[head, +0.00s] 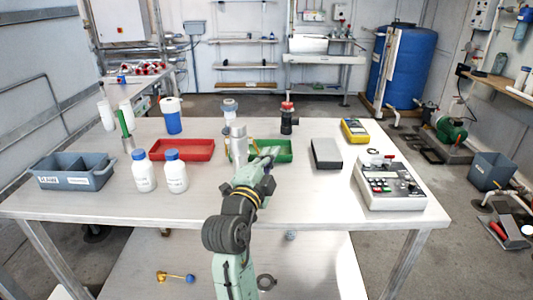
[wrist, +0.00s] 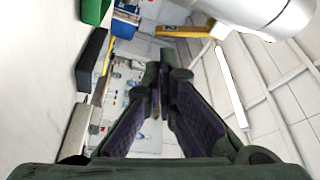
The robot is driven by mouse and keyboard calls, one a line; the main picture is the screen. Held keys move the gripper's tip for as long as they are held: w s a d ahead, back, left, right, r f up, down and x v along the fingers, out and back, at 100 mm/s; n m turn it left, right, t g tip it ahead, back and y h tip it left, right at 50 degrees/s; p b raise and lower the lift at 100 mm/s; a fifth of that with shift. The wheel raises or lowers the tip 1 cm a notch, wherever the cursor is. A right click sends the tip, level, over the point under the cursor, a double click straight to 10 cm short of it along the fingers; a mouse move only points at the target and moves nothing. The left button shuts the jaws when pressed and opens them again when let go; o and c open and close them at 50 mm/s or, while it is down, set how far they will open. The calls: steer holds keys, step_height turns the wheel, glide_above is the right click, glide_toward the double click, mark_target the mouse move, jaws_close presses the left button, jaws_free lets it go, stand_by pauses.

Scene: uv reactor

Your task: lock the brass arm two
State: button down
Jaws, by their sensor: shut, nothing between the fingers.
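A brass-yellow bar, apparently brass arm two (wrist: 195,31), crosses the top of the wrist view, with a small dark mark like a 2 at its left end. It lies beyond my fingertips and apart from them. A large pale metal cylinder (wrist: 255,14) covers its right end. In the head view a silver metal cylinder (head: 238,145) stands upright just left of my gripper (head: 268,157); I cannot make out the brass arm there. My gripper is shut and empty, and its dark fingers (wrist: 158,82) meet in the wrist view.
Right of my gripper are a green tray (head: 284,147), a grey box (head: 326,154), a yellow meter (head: 354,130) and a control box (head: 390,190). To the left are a red tray (head: 182,155) and white bottles (head: 175,176). The table's front right is clear.

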steer(key=shift+a+f, duration=0.25)
steer(key=shift+a, duration=0.15)
steer(key=shift+a+f+m+g+b, duration=0.4)
steer(key=shift+m+b, duration=0.4)
steer(key=shift+b, duration=0.4)
steer(key=shift+a+f+m+b, duration=0.1)
steer(key=shift+f+m+b, duration=0.15)
steer(key=shift+m+b, duration=0.4)
steer(key=shift+a+m+g+b, duration=0.25)
steer(key=shift+m+g+b, duration=0.25)
steer(key=shift+m, duration=0.35)
